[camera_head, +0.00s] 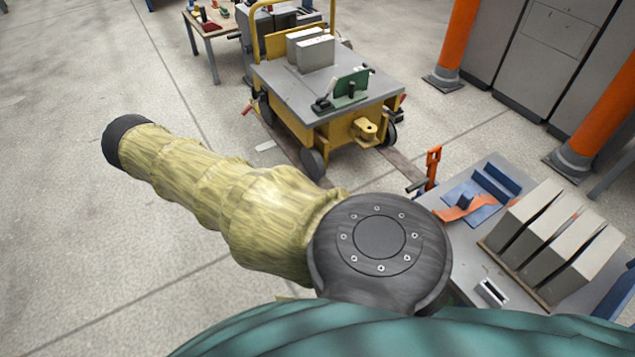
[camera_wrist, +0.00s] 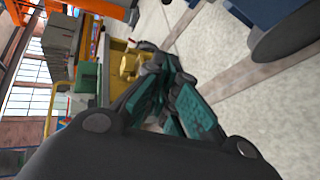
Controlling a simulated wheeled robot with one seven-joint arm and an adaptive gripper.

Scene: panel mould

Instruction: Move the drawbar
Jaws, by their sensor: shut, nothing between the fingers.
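An orange upright bar (camera_head: 433,167), which may be the drawbar, stands at the left edge of the near grey cart (camera_head: 520,178) in the head view. A yellow coupling (camera_head: 366,128) sticks out from the front of the yellow cart (camera_head: 345,138). In the wrist view the coupling (camera_wrist: 128,66) is just left of my fingertips; I cannot tell whether they touch it. My gripper (camera_wrist: 160,64) is shut and empty in the wrist view. The head view does not show its fingers.
The near cart carries grey slabs (camera_head: 552,235) and a blue fixture (camera_head: 480,195). Orange posts (camera_head: 458,40) and grey cabinets (camera_head: 548,60) stand at the back right. A work table (camera_head: 212,30) is at the back. The floor at left is clear.

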